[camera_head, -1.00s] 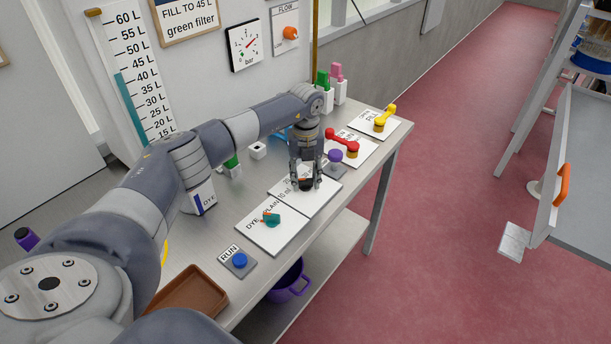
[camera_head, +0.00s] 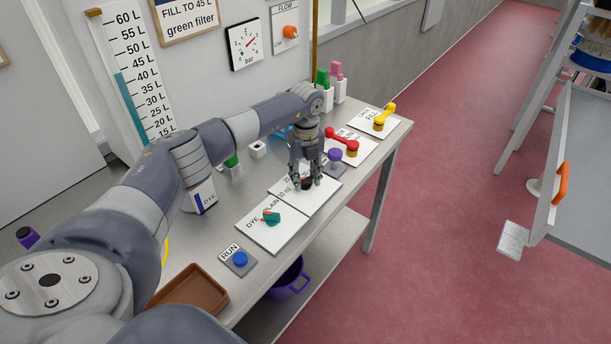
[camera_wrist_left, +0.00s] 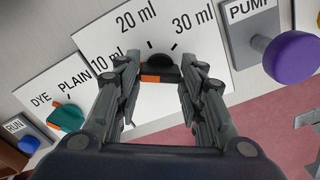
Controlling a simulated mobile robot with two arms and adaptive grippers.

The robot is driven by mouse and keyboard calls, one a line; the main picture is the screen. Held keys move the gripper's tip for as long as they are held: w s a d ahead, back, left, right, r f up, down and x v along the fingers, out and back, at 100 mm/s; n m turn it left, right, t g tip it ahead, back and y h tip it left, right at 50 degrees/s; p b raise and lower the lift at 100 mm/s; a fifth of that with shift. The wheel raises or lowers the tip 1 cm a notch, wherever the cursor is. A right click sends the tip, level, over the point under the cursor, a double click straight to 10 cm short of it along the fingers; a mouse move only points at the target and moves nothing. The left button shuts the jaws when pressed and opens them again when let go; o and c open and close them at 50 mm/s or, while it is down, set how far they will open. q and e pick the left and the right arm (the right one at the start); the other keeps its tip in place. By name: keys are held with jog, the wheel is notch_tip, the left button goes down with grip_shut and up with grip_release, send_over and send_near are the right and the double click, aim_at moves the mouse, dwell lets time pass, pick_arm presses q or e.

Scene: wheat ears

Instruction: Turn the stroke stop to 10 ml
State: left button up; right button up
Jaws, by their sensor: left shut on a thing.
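The stroke stop is a dark knob with an orange strip (camera_wrist_left: 150,78) on a white plate (camera_wrist_left: 95,38) marked 10 ml, 20 ml and 30 ml. My left gripper (camera_wrist_left: 160,70) is shut on this knob, with one finger on each side. The orange strip shows near the left finger, on the 10 ml side; the fingers partly hide the knob, so I cannot tell its exact setting. In the head view my left gripper (camera_head: 306,184) points down onto the same plate. My right gripper is not in view.
The teal DYE/PLAIN knob (camera_wrist_left: 67,116) is left of the stroke plate and the purple PUMP knob (camera_wrist_left: 291,57) right of it. The blue RUN button (camera_head: 240,259), red lever (camera_head: 343,141) and yellow lever (camera_head: 384,117) stand along the bench. A brown tray (camera_head: 222,302) lies at the near end.

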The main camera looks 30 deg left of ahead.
aim_at(306, 178)
pick_arm(q)
jog(key=o, duration=0.9)
jog(key=shift+w+r, duration=0.15)
jog(key=shift+r, duration=0.05)
jog(key=shift+o, duration=0.7)
jog(key=shift+f, duration=0.1)
notch_tip(306, 178, up, 12)
